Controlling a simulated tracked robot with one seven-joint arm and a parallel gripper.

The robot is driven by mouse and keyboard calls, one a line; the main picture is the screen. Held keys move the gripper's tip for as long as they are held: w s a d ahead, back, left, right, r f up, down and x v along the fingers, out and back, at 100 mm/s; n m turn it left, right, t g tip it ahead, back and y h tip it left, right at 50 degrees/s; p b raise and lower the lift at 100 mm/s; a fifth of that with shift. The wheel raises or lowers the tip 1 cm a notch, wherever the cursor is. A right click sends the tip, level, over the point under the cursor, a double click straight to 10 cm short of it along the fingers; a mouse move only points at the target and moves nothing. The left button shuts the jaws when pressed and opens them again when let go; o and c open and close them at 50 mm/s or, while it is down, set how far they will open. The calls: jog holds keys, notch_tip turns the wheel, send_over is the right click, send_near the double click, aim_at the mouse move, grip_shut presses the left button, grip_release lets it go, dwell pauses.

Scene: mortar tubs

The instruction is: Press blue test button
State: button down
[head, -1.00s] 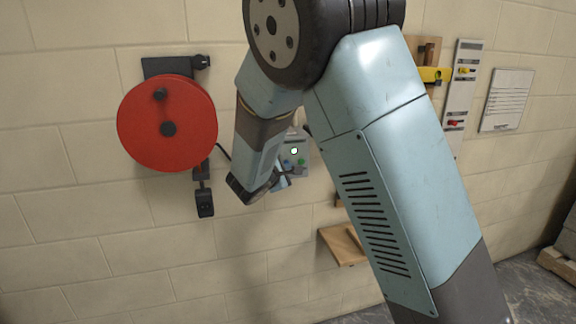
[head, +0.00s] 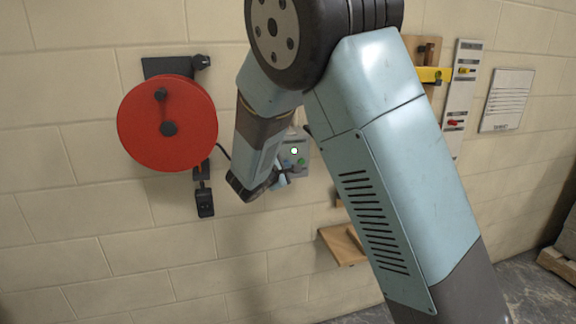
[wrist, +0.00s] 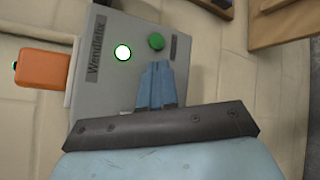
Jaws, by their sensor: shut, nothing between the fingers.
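A grey control box (head: 302,144) is mounted on the block wall, partly behind my arm in the head view. In the wrist view the box (wrist: 100,80) fills the middle. It has a white round face with a lit green ring (wrist: 123,52) and a green button (wrist: 156,41). The blue button does not show in the wrist view, where my fingers cover part of the box face. My gripper (wrist: 155,66) is shut and empty, its blue fingertips over the face just below the green button in the picture. I cannot tell whether they touch it.
A red reel (head: 150,125) hangs on the wall left of my arm. An orange block (wrist: 42,67) is beside the box in the wrist view. A wooden shelf (head: 340,246) juts from the wall at lower right. A yellow part (head: 430,75) and a paper sheet (head: 507,99) are farther right.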

jog(key=shift+w, duration=0.35)
dwell(0.7)
jog(key=shift+s, duration=0.1)
dwell(0.4)
jog(key=shift+s+d, duration=0.15)
jog(key=shift+s, duration=0.5)
jog(key=shift+s+d, duration=0.25)
jog(key=shift+s, duration=0.55)
jog(key=shift+s+d, duration=0.2)
jog(key=shift+s, duration=0.6)
jog(key=shift+s+d, duration=0.25)
jog(key=shift+s, duration=0.55)
